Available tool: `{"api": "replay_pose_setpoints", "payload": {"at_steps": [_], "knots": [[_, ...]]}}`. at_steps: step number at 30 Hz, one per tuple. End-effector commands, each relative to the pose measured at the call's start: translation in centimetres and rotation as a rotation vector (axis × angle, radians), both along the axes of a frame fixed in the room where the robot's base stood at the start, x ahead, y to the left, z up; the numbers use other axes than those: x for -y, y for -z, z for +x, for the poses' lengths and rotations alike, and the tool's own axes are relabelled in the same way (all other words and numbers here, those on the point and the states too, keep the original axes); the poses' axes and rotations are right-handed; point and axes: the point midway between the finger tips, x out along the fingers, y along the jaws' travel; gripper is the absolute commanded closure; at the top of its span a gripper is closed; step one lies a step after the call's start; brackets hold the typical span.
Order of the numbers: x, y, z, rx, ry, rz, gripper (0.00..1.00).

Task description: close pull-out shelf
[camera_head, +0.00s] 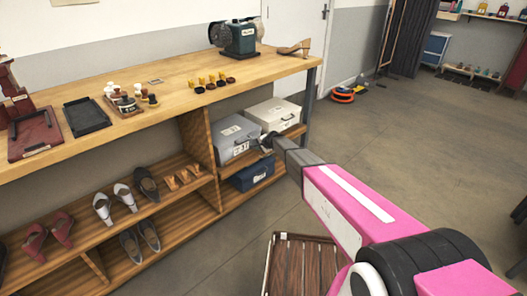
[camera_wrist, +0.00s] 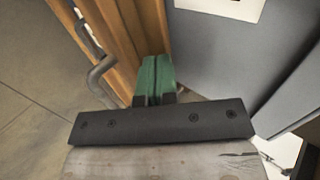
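The pull-out shelf (camera_head: 294,132) is a wooden board under the right part of the workbench, carrying a grey case and a white case. In the wrist view its wooden edge (camera_wrist: 138,35) runs down behind my fingers. A bent grey metal bar, like a handle (camera_wrist: 103,70), stands at the left of that wood. My gripper (camera_head: 268,141) is at the shelf's front, by the grey case. In the wrist view its green fingertips (camera_wrist: 157,70) lie together, right of the bar and apart from it. Whether they touch the wood is unclear. How far the shelf is out is hard to tell.
The grey case (camera_head: 235,138) and white case (camera_head: 273,114) sit on the shelf, with a navy case (camera_head: 252,175) below. Shoes fill the left shelves. The workbench (camera_head: 170,92) bears a grinder (camera_head: 238,38).

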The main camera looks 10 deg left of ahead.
Motion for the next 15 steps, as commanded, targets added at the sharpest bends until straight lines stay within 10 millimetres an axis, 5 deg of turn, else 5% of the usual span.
{"api": "replay_pose_setpoints", "payload": {"at_steps": [15], "knots": [[-0.71, 0.09, 0.61, 0.001, 0.002, 0.002, 1.00]]}}
